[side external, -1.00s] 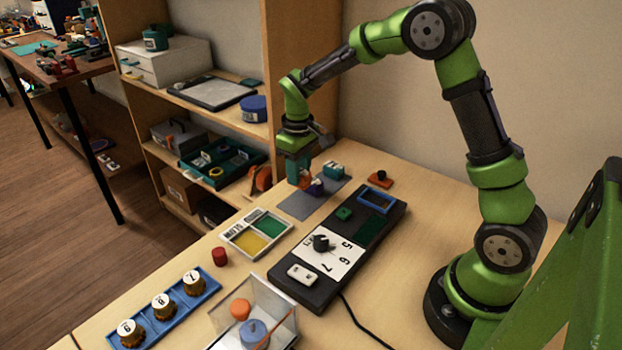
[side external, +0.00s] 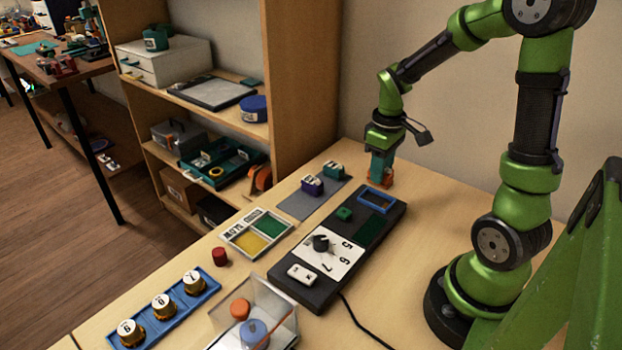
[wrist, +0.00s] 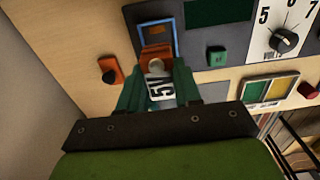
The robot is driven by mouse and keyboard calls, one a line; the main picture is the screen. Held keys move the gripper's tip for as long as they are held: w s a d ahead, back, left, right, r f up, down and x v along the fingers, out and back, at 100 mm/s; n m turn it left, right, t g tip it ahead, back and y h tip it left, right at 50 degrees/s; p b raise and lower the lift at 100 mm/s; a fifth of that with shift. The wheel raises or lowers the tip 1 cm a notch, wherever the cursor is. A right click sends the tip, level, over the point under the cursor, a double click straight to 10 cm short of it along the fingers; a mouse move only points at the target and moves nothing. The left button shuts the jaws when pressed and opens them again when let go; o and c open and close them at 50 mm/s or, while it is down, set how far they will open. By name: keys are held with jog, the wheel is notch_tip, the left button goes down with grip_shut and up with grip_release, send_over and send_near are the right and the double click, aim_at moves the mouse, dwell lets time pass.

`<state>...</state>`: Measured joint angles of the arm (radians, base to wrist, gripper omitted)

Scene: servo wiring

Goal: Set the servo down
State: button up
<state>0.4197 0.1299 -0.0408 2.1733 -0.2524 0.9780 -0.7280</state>
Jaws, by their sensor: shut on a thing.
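The servo (wrist: 162,88), an orange block with a white 5V label, is between my green fingers in the wrist view. In the side view my gripper (side external: 382,172) is shut on it, pointing down behind the far end of the dark console (side external: 312,285). A blue rectangular frame (side external: 379,201) lies on that end of the console, just in front of the servo; it also shows in the wrist view (wrist: 143,30). I cannot tell whether the servo touches a surface.
A purple block (side external: 312,185) and a teal block (side external: 334,170) stand on a grey mat (side external: 296,207). A two-colour tray (side external: 232,234) and a clear box (side external: 283,310) are nearer the front.

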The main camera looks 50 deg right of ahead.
jog(key=shift+f, duration=2.85)
jog(key=shift+f, duration=0.2)
jog(key=o, duration=1.1)
jog(key=shift+c, duration=0.2)
jog(key=shift+r, duration=0.15)
notch_tip(320, 180, up, 12)
jog(key=s+a+r+m+t+y, duration=0.1)
jog(key=s+a+r+m+t, duration=0.1)
jog(key=a, duration=0.6)
jog(key=s+a+r+m+t+y, duration=0.1)
jog(key=s+a+r+m+t, duration=0.1)
jog(key=a+r+t, duration=0.3)
jog(key=s+a+r, duration=0.1)
jog(key=a, duration=0.3)
jog(key=shift+a, duration=0.15)
